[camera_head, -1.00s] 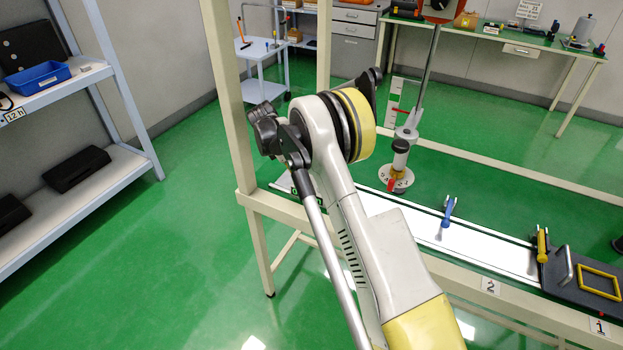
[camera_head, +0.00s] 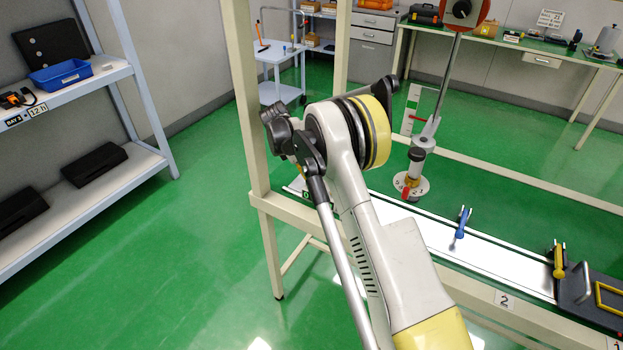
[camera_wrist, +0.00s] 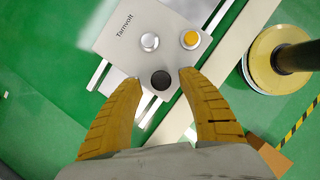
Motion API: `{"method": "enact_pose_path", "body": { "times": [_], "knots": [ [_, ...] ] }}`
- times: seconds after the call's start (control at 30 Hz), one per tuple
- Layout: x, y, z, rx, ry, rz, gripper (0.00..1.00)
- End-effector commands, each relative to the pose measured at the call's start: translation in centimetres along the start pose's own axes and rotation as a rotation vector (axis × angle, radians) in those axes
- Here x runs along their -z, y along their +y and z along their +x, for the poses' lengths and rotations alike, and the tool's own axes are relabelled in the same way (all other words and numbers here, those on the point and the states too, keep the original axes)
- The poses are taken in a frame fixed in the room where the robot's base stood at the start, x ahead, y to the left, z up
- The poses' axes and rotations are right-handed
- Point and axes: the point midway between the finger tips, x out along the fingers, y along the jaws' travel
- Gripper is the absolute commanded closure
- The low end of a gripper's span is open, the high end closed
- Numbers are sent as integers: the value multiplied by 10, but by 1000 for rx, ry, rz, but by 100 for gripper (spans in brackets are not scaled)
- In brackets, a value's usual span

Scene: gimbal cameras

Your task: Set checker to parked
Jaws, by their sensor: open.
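No part is labelled as a checker, so I cannot tell which one it is. In the wrist view a pale panel (camera_wrist: 128,38) marked "Tarnvolt" carries a silver knob (camera_wrist: 150,42), a yellow button (camera_wrist: 191,39) and a black knob (camera_wrist: 161,80). My gripper (camera_wrist: 160,82) is open, its yellow fingertips on either side of the black knob in the picture; contact is unclear. My gripper is hidden there.
A dark plate (camera_head: 588,306) lies at the right. A cream frame post (camera_head: 250,110) rises beside my arm. A shelf (camera_head: 85,200) stands left; green floor between is clear.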

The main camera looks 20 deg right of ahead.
Motion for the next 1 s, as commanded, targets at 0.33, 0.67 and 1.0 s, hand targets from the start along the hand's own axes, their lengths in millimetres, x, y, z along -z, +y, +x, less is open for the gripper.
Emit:
{"method": "enact_pose_path", "body": {
  "times": [0.33,0.67,1.0],
  "knots": [
    [0,0,-75,-1,0,-2,53],
    [0,0,-110,0,0,0,53],
    [0,-2,-111,0,2,0,52]
  ]
}}
